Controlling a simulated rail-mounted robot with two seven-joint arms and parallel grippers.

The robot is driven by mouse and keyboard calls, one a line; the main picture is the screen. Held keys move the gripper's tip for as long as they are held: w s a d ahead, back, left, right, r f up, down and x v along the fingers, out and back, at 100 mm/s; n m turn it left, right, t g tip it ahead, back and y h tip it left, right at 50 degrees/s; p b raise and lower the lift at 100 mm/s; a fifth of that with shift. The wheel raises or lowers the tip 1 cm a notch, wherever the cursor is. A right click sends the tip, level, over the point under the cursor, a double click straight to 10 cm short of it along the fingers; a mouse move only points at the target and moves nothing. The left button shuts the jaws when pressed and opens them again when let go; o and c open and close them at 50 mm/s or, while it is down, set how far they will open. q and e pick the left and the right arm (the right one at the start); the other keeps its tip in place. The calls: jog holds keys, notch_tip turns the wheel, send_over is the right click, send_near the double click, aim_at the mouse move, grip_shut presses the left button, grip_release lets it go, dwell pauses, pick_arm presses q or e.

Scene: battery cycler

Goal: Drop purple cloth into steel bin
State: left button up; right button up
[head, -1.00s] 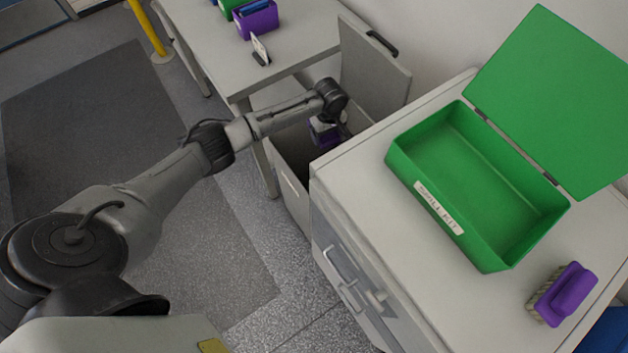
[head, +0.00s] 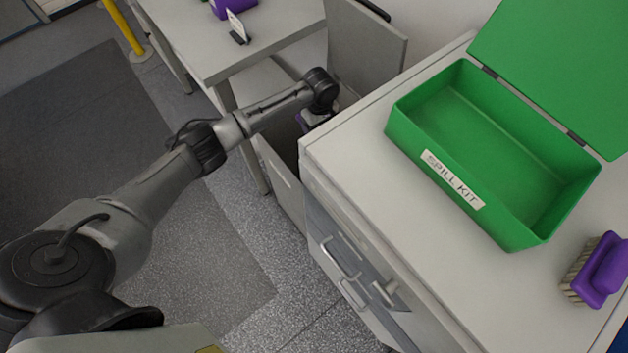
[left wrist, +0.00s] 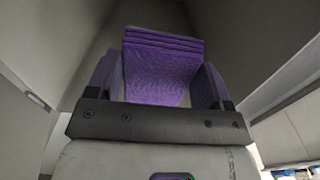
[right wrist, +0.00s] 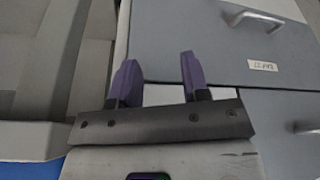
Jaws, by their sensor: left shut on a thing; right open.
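The folded purple cloth (left wrist: 163,65) is pinched between the two purple fingers of my left gripper (left wrist: 160,85) in the left wrist view. Grey walls rise around it there. In the head view my left gripper (head: 318,118) points down at the mouth of the grey steel bin (head: 282,180), partly hidden by my wrist and the cabinet corner. The bin's raised lid (head: 365,50) stands behind. The cloth is barely visible there, and the bin's floor is hidden. My right gripper (right wrist: 160,80) is open and empty before a drawer cabinet in the right wrist view.
A grey cabinet (head: 375,180) stands right beside the bin. On it are an open green spill kit box (head: 445,165) and a purple brush (head: 600,270). A grey table (head: 275,30) with a purple container (head: 235,8) is at the bin's left. Floor at left is free.

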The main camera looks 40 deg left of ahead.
pick_arm(q)
jog(key=shift+f, duration=0.3)
pick_arm(e)
jog(key=shift+f, duration=0.4)
pick_arm(q)
jog(key=o, duration=0.8)
jog(key=shift+o, duration=0.2)
jog(key=shift+r, duration=0.1)
pick_arm(e)
jog(key=shift+d+r, duration=0.1)
pick_arm(q)
notch_tip(320, 180, up, 14)
jog(key=p, duration=0.5)
pick_arm(e)
notch_tip(320, 180, up, 5)
jog(key=shift+r, duration=0.1)
